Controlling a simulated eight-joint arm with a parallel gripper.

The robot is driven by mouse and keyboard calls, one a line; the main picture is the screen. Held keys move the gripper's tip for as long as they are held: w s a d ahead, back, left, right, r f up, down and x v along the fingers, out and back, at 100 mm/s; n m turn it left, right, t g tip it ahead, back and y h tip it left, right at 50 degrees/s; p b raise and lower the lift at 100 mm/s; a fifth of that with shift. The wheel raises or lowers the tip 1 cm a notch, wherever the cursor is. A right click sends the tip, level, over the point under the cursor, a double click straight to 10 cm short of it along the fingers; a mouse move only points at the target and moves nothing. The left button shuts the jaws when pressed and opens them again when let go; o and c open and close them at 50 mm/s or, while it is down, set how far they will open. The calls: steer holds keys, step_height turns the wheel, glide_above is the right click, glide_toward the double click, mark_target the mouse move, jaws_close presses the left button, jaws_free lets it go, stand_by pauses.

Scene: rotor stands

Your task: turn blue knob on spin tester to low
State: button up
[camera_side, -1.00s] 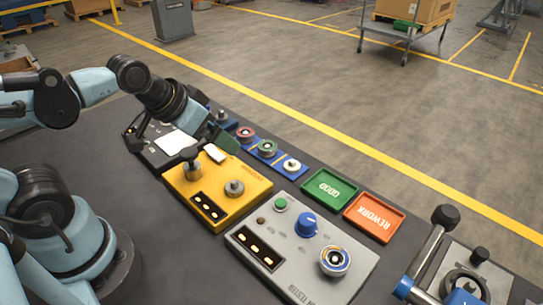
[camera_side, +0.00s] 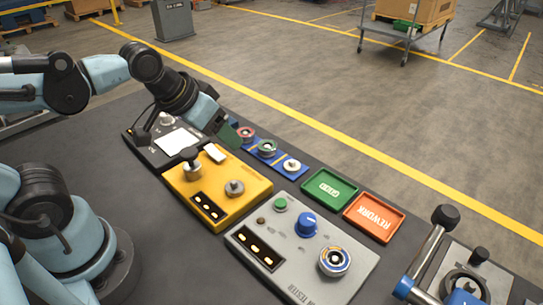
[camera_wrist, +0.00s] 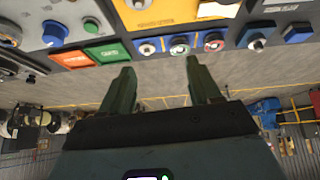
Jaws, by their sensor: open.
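The spin tester (camera_side: 322,287) is a grey box at the lower middle of the side view. Its blue knob (camera_side: 306,224) stands upright on the panel; its setting is too small to read. A green button (camera_side: 280,204) and a round rotor (camera_side: 335,261) sit on either side of it. In the wrist view the blue knob (camera_wrist: 55,31) shows at the upper left. My gripper (camera_side: 229,134) is in the air beyond the yellow box, up and left of the tester in the side view. In the wrist view my gripper (camera_wrist: 158,68) has its green fingers apart with nothing between them.
A yellow box (camera_side: 245,196) with a metal knob and lever stands between my arm's side and the tester. A blue rack (camera_side: 278,163) holds several rotors. Green (camera_side: 327,187) and orange (camera_side: 374,216) trays lie behind the tester. A blue-handled press (camera_side: 425,262) stands at the right.

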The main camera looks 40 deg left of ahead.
steer(key=w+d+r+n+g, duration=0.1)
steer(key=w+d+r+g, duration=0.15)
steer(key=d, duration=0.65)
steer(key=n+g, duration=0.2)
steer(key=g, duration=0.2)
glide_toward(307, 219)
step_height(307, 219, down, 9)
steer(key=shift+d+f, duration=0.15)
steer(key=c, duration=1)
